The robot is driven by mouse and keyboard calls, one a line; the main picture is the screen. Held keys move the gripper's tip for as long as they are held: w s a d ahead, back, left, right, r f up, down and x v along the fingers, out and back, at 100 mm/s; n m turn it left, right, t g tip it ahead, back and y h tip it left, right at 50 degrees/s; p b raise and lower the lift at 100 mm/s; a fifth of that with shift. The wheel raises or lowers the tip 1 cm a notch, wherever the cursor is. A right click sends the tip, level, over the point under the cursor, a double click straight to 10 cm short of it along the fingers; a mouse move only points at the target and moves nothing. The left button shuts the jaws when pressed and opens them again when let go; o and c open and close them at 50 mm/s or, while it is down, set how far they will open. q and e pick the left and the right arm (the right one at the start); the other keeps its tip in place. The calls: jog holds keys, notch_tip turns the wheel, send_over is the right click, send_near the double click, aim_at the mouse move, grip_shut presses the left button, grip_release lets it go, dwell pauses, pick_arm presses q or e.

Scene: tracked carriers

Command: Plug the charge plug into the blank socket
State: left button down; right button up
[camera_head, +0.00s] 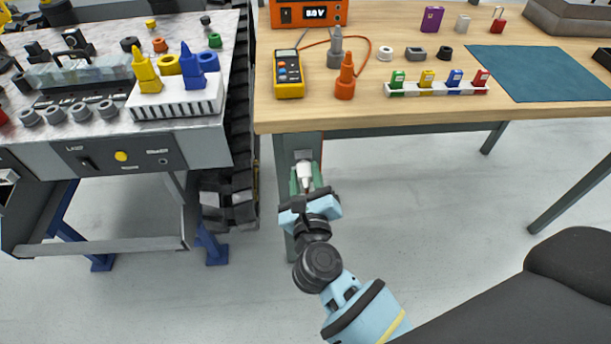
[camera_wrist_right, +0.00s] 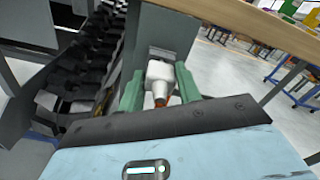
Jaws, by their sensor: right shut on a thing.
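The white charge plug (camera_head: 304,171) is between the green fingers of my right gripper (camera_head: 306,180), which is shut on it. The wrist view also shows the plug (camera_wrist_right: 160,72), with an orange-red tail towards me, between the fingers of my right gripper (camera_wrist_right: 156,92). Its far end is at a grey holder (camera_head: 303,155) on the bench's grey leg panel; whether it is seated there is hidden. A small dark socket (camera_head: 163,161) sits on the left carrier's front panel, under a label too small to read surely. My left gripper is not in view.
The tracked carrier (camera_head: 205,140) stands at left, its black track (camera_head: 228,185) close to the bench leg. Open floor lies below.

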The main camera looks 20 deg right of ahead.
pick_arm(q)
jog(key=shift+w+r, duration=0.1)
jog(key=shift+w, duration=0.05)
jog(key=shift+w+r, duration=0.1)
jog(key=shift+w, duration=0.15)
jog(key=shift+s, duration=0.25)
pick_arm(e)
jog(key=shift+w+d, duration=0.1)
jog(key=shift+w, duration=0.2)
jog(key=o, duration=1.1)
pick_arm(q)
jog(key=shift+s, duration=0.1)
pick_arm(e)
jog(key=shift+s, duration=0.1)
